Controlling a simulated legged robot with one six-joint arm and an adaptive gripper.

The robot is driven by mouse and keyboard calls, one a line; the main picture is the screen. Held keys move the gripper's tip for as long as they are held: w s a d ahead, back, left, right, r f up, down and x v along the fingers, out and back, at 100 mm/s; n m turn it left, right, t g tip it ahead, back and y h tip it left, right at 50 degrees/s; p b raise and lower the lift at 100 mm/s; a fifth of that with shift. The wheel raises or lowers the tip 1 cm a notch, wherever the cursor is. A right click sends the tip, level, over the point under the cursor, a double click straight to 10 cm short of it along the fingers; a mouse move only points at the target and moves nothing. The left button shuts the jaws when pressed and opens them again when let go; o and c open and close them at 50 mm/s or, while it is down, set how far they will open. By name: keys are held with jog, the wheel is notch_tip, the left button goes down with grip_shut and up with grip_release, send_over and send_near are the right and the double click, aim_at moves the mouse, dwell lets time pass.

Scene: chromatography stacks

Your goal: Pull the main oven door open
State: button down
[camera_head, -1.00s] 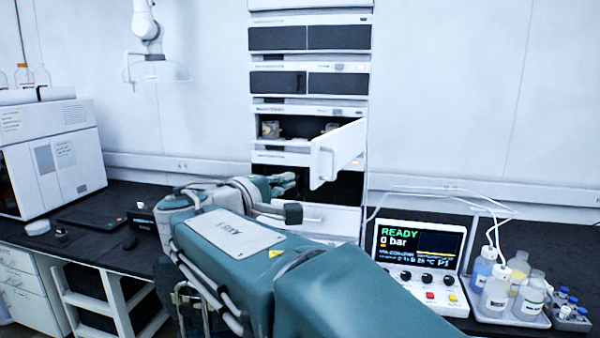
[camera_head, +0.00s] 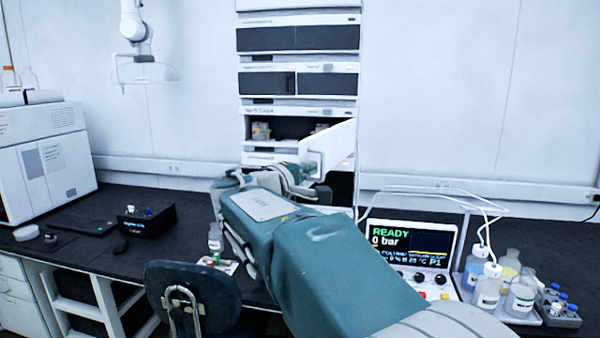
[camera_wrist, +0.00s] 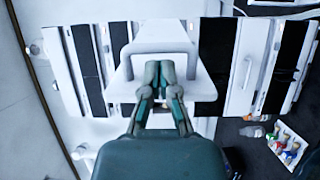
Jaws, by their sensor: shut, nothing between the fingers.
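The main oven door (camera_head: 335,143) is a white panel in the instrument stack. It stands swung out from an open compartment. In the wrist view the white door (camera_wrist: 122,80) carries a white loop handle (camera_wrist: 158,48). My gripper (camera_wrist: 160,70) is shut and empty, its fingertips over the door within the handle's outline. I cannot tell whether they touch it. In the head view my gripper (camera_head: 305,176) is close beside the door's lower front part, partly hidden by my arm.
A control box (camera_head: 412,250) reading READY and a tray of bottles (camera_head: 515,312) stand right of my arm. A chair (camera_head: 195,295) is at front left. A black box (camera_head: 147,220) and a white instrument (camera_head: 45,160) are on the bench at left.

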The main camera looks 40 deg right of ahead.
jog(key=s+d, duration=0.8)
jog(key=s, duration=0.2)
dwell(0.3)
dwell(0.4)
dwell(0.6)
